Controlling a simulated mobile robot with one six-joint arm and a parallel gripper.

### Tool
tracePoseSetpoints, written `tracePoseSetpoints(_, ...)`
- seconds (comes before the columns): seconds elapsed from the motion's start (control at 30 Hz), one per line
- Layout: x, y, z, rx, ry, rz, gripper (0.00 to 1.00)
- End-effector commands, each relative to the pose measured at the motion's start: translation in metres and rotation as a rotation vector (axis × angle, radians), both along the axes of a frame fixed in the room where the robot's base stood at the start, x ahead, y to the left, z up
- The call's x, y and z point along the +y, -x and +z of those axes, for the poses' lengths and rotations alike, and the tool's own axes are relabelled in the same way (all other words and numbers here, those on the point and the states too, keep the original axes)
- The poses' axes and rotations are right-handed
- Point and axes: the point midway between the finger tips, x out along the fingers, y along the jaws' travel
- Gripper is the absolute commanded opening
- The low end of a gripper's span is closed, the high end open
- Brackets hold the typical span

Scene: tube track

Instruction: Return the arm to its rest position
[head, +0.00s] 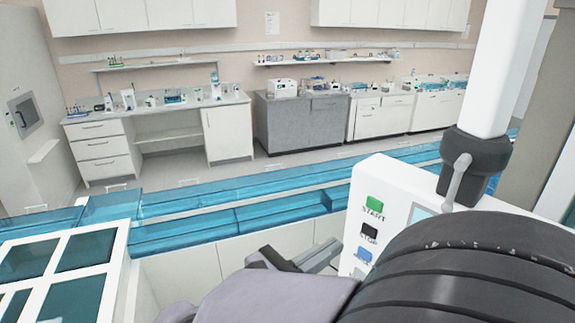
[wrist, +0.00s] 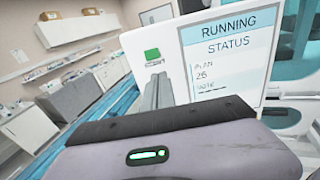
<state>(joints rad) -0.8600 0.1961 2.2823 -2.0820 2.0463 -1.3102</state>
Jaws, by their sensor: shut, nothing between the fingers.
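My gripper (head: 322,257) is low in the middle of the head view, just left of the white control panel (head: 400,190). Its grey fingers are together with nothing between them. In the wrist view the fingers (wrist: 158,80) point up toward the panel, just below the green START button (wrist: 152,55). I cannot tell whether they touch the panel. My large dark arm link hides the lower right of the head view. The panel's screen (wrist: 233,50) reads "RUNNING STATUS" in the wrist view.
The black STOP button (head: 369,229) and a blue button (head: 364,254) sit below START. A blue transparent track (head: 240,222) runs behind the gripper. A white-framed glass cover (head: 62,262) stands at left. Lab benches (head: 225,130) line the far wall beyond open floor.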

Motion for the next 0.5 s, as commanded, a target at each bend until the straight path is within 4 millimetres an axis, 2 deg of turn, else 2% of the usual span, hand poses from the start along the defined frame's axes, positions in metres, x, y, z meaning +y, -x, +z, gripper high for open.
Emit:
tracePoseSetpoints(0.07,-0.037,0.016,-0.040,-0.008,-0.140,-0.116,0.00)
tracePoseSetpoints(0.13,-0.078,0.046,-0.092,-0.040,-0.362,-0.289,0.00)
tracePoseSetpoints(0.17,-0.093,0.062,-0.118,-0.067,-0.478,-0.379,0.00)
tracePoseSetpoints(0.2,-0.106,0.086,-0.155,-0.116,-0.644,-0.503,0.00)
tracePoseSetpoints(0.23,-0.112,0.104,-0.183,-0.166,-0.776,-0.603,0.00)
tracePoseSetpoints(0.27,-0.113,0.121,-0.211,-0.227,-0.918,-0.710,0.00)
tracePoseSetpoints(0.3,-0.106,0.142,-0.250,-0.330,-1.122,-0.866,0.00)
tracePoseSetpoints(0.33,-0.097,0.153,-0.277,-0.424,-1.281,-0.985,0.00)
tracePoseSetpoints(0.4,-0.067,0.163,-0.317,-0.653,-1.615,-1.237,0.00)
tracePoseSetpoints(0.5,-0.036,0.153,-0.333,-0.943,-1.975,-1.503,0.00)
